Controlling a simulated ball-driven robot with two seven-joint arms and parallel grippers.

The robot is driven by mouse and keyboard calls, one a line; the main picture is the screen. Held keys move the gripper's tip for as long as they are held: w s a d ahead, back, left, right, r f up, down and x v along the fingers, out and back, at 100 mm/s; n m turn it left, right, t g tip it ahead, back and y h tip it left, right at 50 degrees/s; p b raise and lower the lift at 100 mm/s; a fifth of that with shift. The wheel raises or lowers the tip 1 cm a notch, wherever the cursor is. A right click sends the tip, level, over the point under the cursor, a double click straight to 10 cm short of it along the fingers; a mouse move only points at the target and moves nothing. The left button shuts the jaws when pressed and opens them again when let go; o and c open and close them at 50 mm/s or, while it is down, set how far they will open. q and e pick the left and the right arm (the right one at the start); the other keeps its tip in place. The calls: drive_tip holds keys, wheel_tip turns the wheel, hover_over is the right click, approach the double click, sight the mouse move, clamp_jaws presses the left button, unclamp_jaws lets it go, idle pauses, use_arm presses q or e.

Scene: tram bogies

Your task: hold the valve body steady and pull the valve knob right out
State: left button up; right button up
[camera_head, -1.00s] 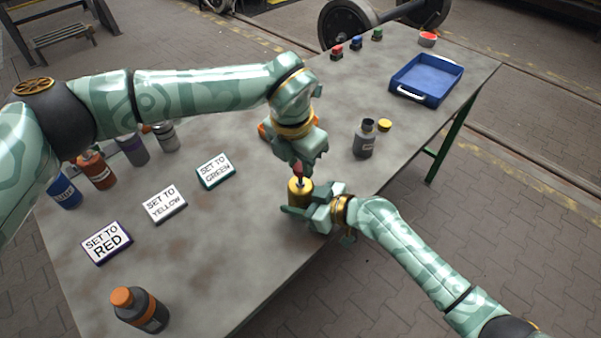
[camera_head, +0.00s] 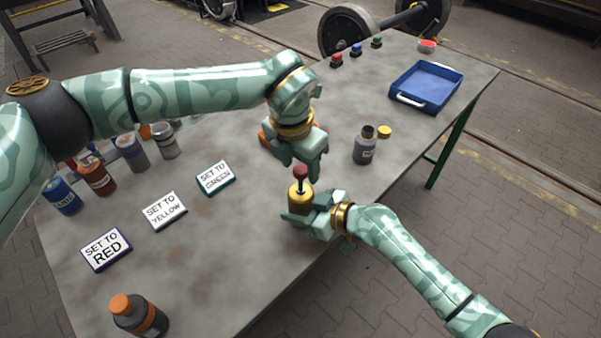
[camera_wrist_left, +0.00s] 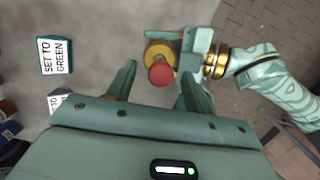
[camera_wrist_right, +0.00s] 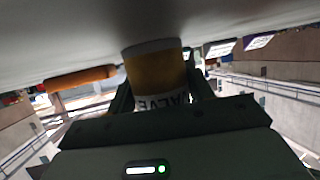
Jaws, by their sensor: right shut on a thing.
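The valve body (camera_head: 299,200) is a short brass-yellow cylinder, upright at the middle of the bench. My right gripper (camera_head: 302,211) is shut around it; the right wrist view shows the yellow body (camera_wrist_right: 157,70) with a white VALVE label between the fingers. The valve knob (camera_head: 300,172) is a red ball on a thin grey stem, standing above the body's top, where the stem's lower end meets it. My left gripper (camera_head: 301,164) is open just behind and above the knob. In the left wrist view the red knob (camera_wrist_left: 161,73) shows beyond the spread fingertips, apart from both.
An orange-capped bottle (camera_head: 139,315) stands in front.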

use_arm(q)
wheel_tip(320, 180, up, 12)
drive_tip(key=s+a, duration=0.1)
drive_tip(key=shift+s, duration=0.15)
drive_tip(key=shift+a, duration=0.1)
use_arm(e)
drive_tip(key=o, duration=1.1)
use_arm(q)
drive_tip(key=shift+f, duration=0.1)
use_arm(e)
drive_tip(key=shift+d, duration=0.1)
drive_tip(key=v, duration=1.2)
